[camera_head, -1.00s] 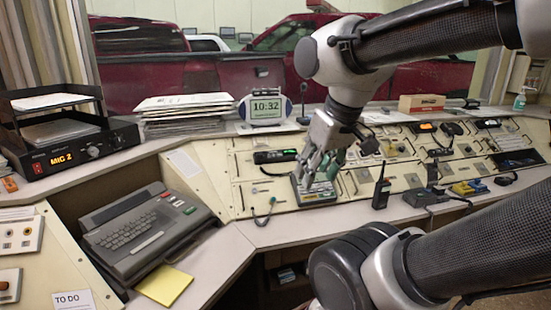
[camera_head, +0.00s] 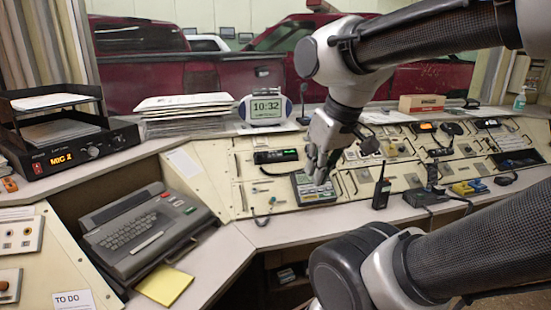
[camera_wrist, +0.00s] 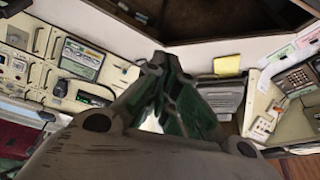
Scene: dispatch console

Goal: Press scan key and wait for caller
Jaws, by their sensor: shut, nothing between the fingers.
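A grey-green key unit (camera_head: 316,194) with a row of small pale keys lies on the cream console panel. It shows in the wrist view as a box with a greenish face (camera_wrist: 82,58), left of my fingers. Which key is the scan key is too small to read. My gripper (camera_head: 320,180) points down over this unit in the head view, its fingers together and empty. The fingers hide part of the keys. I cannot tell whether the tips touch a key. In the wrist view, my gripper (camera_wrist: 158,62) fills the middle.
A black handheld radio (camera_head: 382,188) stands right of the unit. A dark radio with a green display (camera_head: 276,156) sits behind it. A grey keyboard terminal (camera_head: 145,230) and yellow note (camera_head: 165,285) are at left. A clock reading 10:32 (camera_head: 266,107) stands behind. The front counter (camera_head: 285,232) is clear.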

